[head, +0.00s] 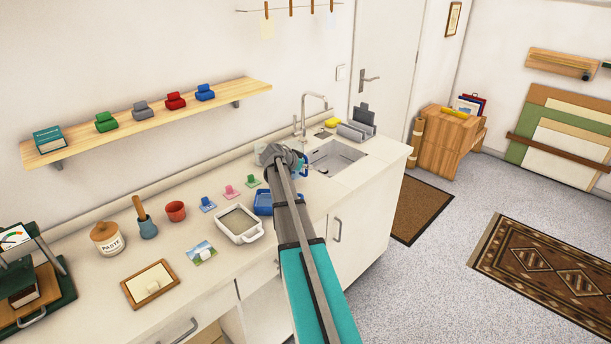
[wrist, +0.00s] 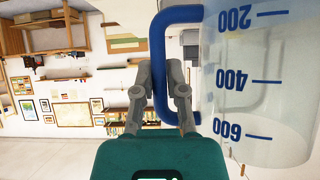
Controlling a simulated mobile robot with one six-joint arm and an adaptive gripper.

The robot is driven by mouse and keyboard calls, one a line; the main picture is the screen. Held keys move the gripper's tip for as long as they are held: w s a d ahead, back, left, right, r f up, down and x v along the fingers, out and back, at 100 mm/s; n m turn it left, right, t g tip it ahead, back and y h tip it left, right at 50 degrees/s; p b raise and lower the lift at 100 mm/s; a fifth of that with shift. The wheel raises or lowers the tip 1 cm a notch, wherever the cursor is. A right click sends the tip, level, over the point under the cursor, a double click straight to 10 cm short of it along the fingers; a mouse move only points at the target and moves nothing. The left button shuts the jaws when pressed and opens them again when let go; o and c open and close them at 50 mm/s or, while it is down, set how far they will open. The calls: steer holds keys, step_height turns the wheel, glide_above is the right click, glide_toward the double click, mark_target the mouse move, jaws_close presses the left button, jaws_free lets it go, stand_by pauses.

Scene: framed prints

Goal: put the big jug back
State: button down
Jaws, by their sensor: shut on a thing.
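The big jug is a clear measuring jug (wrist: 255,110) with a blue handle (wrist: 158,50) and blue marks 200, 400 and 600. It fills the right of the wrist view, its numbers upside down in that picture. My gripper (wrist: 160,72) is shut on the handle, one finger on each side. In the head view my gripper (head: 298,163) is over the counter beside the sink (head: 337,160). I cannot tell whether the jug touches the counter.
The wall shelf (head: 150,112) carries several coloured clips. The faucet (head: 304,115) rises behind the sink.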

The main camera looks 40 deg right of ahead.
mark_target(306, 173)
steer(key=shift+w+d+f+b, duration=0.2)
steer(key=shift+w+f+b, duration=0.3)
steer(key=shift+f+b, duration=0.25)
steer(key=shift+s+f+b, duration=0.1)
steer(key=shift+f+b, duration=1.15)
steer(key=shift+b, duration=0.05)
steer(key=shift+f, duration=0.15)
steer(key=c, duration=0.7)
jaws_free()
steer(key=shift+r, duration=0.25)
